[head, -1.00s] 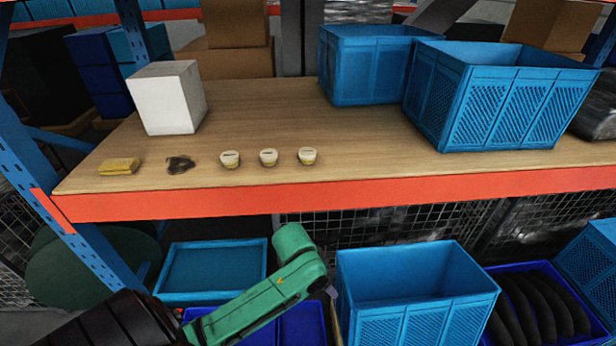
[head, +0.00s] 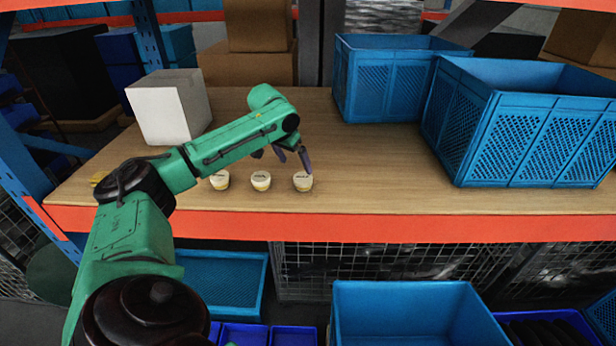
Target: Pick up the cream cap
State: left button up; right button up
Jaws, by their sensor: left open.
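Three cream caps stand in a row near the front edge of the wooden shelf (head: 380,190): a left one (head: 219,182), a middle one (head: 261,182) and a right one (head: 302,183). Dark marks show on their tops. My left gripper (head: 294,160) is open and empty, pointing down over the right end of the row. One dark finger overlaps the top of the right cap in the picture; I cannot tell whether it touches. My right gripper is not in view.
A white box (head: 170,110) stands behind my left arm. Two blue crates, one farther back (head: 385,85) and one nearer (head: 520,135), stand at the right. The shelf right of the caps is clear.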

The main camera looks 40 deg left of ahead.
aim_at(303, 178)
pick_arm(q)
jog(key=f, duration=0.2)
jog(key=shift+w+a+f+p, duration=0.1)
jog(key=shift+a+f+p, duration=0.2)
jog(key=shift+f, duration=0.05)
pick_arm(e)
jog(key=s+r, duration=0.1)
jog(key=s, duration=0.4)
pick_arm(q)
jog(key=x, duration=0.2)
jog(key=p+x, duration=0.1)
jog(key=x, duration=0.1)
jog(key=w+p+x, duration=0.1)
jog(key=x, duration=0.1)
jog(key=shift+w+d+f, duration=0.1)
jog(key=shift+w+d, duration=0.15)
jog(key=shift+d, duration=0.1)
jog(key=shift+s, duration=0.25)
jog(key=shift+c, duration=1.2)
jog(key=c, duration=0.5)
jog(key=shift+w+f, duration=0.1)
jog(key=c, duration=0.5)
jog(key=shift+c, duration=0.2)
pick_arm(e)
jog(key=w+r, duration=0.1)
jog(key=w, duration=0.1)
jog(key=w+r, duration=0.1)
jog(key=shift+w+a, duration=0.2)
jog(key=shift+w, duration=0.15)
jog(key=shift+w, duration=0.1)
